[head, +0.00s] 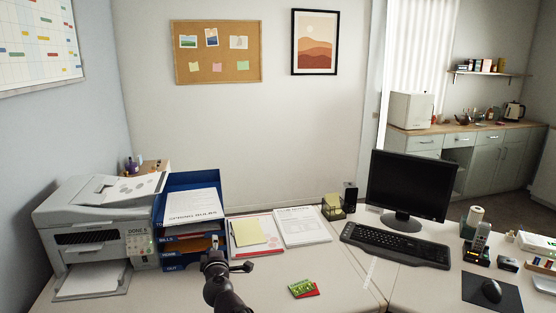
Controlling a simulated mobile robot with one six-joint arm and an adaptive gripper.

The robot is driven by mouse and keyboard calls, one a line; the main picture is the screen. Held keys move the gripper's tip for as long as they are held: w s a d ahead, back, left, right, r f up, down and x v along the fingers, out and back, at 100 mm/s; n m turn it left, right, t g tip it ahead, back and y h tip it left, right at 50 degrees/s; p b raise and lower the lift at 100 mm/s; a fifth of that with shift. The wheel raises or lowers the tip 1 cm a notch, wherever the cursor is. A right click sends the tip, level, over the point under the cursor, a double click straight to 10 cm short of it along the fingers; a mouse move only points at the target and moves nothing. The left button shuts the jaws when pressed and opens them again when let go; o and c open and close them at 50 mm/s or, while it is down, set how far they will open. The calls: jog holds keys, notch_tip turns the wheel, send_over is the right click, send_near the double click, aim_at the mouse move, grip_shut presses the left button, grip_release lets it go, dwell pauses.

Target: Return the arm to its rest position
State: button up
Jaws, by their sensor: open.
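My gripper (224,262) is at the bottom middle-left of the head view, in front of the blue letter tray stack (190,182) on the desk. Its jaws are open and I see nothing held between them. My arm comes up from the bottom edge of the view behind it. The gripper covers part of the lower right of the tray stack. Its height above the desk is hard to tell.
A printer (95,222) stands left of the trays. A clipboard (254,246), papers (301,226) and small green and red packets (304,288) lie to the right.

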jog(key=d+f+m+g+h, duration=0.2)
jog(key=d+f+m+h, duration=0.15)
jog(key=d, duration=0.55)
jog(key=d+f+m+g+h, duration=0.25)
jog(key=d+m, duration=0.25)
jog(key=d, duration=0.3)
jog(key=d+f+m+g+h, duration=0.2)
jog(key=d+f+m+h, duration=0.15)
jog(key=d, duration=0.55)
jog(key=s+d+f+m+g+y, duration=0.1)
jog(key=s+d+f+m+g, duration=0.45)
jog(key=s+d, duration=0.3)
jog(key=s+d+f+m+g+y, duration=0.1)
jog(key=s+g+y, duration=0.1)
jog(key=s+g, duration=0.15)
jog(key=s+d+f+g+y, duration=0.1)
jog(key=s+f+g+y, duration=0.1)
jog(key=s, duration=0.3)
notch_tip(320, 180, up, 13)
jog(key=p, duration=1.2)
jog(key=shift+s+a+p, duration=0.15)
jog(key=shift+p, duration=0.25)
jog(key=shift+a+t, duration=0.1)
jog(key=shift+t, duration=0.15)
